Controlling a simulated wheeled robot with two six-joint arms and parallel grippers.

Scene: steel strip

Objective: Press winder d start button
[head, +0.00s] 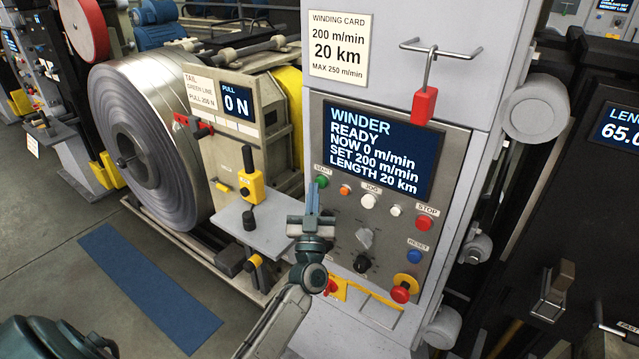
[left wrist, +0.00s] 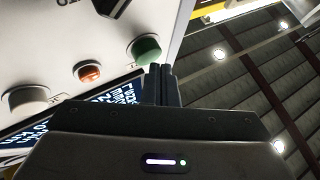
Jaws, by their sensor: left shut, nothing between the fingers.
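The winder panel (head: 335,215) is a grey upright face with a screen (head: 375,150) reading "WINDER READY, NOW 0 m/min, SET 200 m/min, LENGTH 20 km". The green start button (head: 321,181) is at the panel's upper left, under a START label. It also shows in the left wrist view (left wrist: 145,49). My left gripper (head: 313,190) is shut and empty, its fingertips just below and beside the green button. In the left wrist view the shut fingertips (left wrist: 160,70) are close to the button's lower edge; I cannot tell whether they touch it. My right gripper is not seen.
Beside the start button are an orange button (head: 345,190) and white jog buttons (head: 368,201). A red stop button (head: 424,223), blue reset button (head: 414,256) and red emergency stop (head: 401,291) sit right.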

